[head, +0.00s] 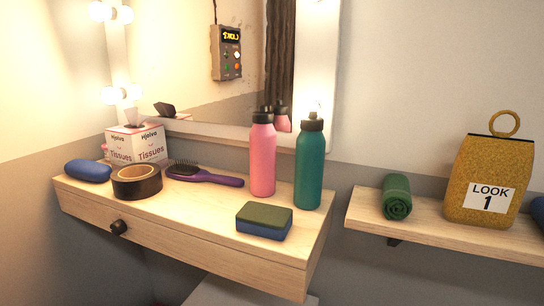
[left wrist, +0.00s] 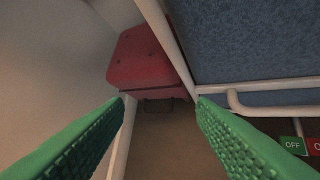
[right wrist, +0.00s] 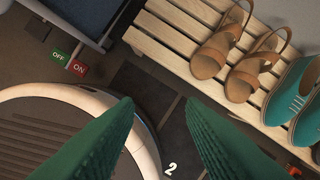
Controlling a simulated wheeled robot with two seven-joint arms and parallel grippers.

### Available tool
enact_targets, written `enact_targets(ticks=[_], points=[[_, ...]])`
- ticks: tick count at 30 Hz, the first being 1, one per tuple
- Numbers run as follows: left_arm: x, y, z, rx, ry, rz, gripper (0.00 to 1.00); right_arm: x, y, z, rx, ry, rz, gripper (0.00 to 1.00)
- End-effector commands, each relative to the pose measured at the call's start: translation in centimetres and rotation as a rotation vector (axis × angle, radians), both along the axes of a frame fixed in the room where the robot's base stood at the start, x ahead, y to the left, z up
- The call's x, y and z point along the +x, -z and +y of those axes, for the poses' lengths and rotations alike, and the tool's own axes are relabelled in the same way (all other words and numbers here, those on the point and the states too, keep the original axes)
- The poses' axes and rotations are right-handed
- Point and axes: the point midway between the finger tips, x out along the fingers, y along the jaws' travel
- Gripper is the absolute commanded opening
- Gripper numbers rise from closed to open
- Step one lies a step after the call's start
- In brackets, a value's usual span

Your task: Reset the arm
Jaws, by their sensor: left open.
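Neither gripper shows in the head view. My left gripper (left wrist: 165,98) shows in the left wrist view as two green ribbed fingers held well apart, with nothing between them. It points down over the floor, near a red tufted seat or box (left wrist: 145,60) and a pale tube frame. My right gripper (right wrist: 160,100) shows in the right wrist view, also with its two green fingers apart and empty. It hangs above dark floor tiles, in front of a slatted wooden rack (right wrist: 168,42).
The head view shows a wooden dressing shelf (head: 190,218) with a pink bottle (head: 262,158), a green bottle (head: 309,165), a sponge (head: 264,220), tape (head: 136,182) and a hairbrush (head: 205,175). A right-hand shelf (head: 430,228) holds a gold bag (head: 490,175). Brown sandals (right wrist: 245,80) are on the rack.

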Motion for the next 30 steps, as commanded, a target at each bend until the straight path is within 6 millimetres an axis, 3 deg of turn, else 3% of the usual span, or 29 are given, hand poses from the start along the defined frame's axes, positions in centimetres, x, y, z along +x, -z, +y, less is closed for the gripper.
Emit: enact_targets(ticks=[1,6,15,23,26,30], points=[[-1.9,1.4,-2.0,-0.05,-0.036,0.072,0.51,0.0,0.0,0.0,0.0,0.0,0.0,0.36],[-7.2,4.4,-7.0,-0.164,-0.116,0.279,0.51,0.0,0.0,0.0,0.0,0.0,0.0,0.36],[-14.4,6.0,-14.1,-0.306,-0.193,0.558,0.51,-0.2,-0.1,0.0,-0.001,0.0,0.005,0.36],[-16.8,8.5,-13.4,-0.29,-0.19,0.586,0.51,-2.9,2.3,-0.3,-0.005,-0.006,0.042,0.36],[-18.6,9.4,-13.1,-0.285,-0.189,0.601,0.51,-4.6,3.2,-0.6,-0.007,-0.009,0.057,0.36],[-22.4,10.2,-12.5,-0.277,-0.189,0.629,0.51,-8.4,4.0,-1.2,-0.011,-0.015,0.085,0.36]])
